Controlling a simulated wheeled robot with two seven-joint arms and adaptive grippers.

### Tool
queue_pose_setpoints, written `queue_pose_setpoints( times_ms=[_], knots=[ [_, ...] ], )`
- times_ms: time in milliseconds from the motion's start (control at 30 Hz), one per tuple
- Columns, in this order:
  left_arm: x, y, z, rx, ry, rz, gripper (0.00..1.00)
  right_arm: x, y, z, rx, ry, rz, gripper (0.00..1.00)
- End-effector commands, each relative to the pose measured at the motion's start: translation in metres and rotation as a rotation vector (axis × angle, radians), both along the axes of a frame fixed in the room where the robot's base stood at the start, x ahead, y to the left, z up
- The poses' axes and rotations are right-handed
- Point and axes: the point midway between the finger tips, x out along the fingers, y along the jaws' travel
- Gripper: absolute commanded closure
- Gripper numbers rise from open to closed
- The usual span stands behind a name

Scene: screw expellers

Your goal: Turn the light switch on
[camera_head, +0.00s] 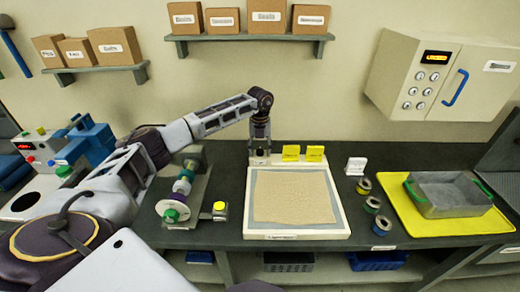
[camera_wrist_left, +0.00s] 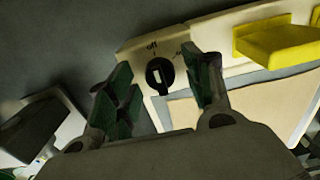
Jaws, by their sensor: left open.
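The light switch is a round black knob (camera_wrist_left: 159,76) on the pale corner of the white-framed panel (camera_head: 341,200). In the left wrist view, a white mark on the knob runs roughly up towards the word "off". A second label to its right is partly hidden by a finger. In the head view the knob is hidden by my left gripper (camera_head: 260,151), which points down at the panel's back left corner. In the left wrist view its green-padded fingers (camera_wrist_left: 160,88) are apart, one on each side of the knob; I cannot tell whether they touch it. My right gripper is not in view.
Yellow blocks (camera_head: 291,153) stand along the panel's back edge, right of my left gripper. A spindle-like device (camera_head: 181,188) stands to the left. Small rolls (camera_head: 372,204) and a yellow tray (camera_head: 398,205) with a metal bin (camera_head: 447,201) lie to the right. Shelves with boxes hang above.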

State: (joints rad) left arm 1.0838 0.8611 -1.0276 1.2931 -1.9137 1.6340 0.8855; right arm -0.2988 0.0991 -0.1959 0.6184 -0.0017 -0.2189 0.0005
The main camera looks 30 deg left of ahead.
Motion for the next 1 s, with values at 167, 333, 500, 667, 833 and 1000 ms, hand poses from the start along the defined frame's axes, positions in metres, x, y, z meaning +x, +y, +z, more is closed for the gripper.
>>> queue_pose_setpoints(
  times_ms=[167,333,500,667,833,1000],
  knots=[
    [0.0,-0.0001,0.0001,0.0,0.0,0.0,0.62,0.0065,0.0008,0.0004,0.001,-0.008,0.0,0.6],
    [-0.0001,-0.0002,0.0002,0.0,0.0,0.0,0.83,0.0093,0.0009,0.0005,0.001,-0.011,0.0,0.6],
    [0.0,-0.0001,0.0003,0.0,0.0,-0.001,0.96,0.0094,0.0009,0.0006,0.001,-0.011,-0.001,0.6],
    [0.0,-0.0001,0.0004,0.0,0.0,-0.011,0.96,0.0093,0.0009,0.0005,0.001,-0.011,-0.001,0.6],
    [0.0001,-0.0001,0.0005,0.0,0.0,-0.046,0.96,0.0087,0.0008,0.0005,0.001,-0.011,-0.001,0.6],
    [0.0001,0.0,0.0007,-0.001,0.0,-0.116,0.96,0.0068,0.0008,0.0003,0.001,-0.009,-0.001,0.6]
  ],
)
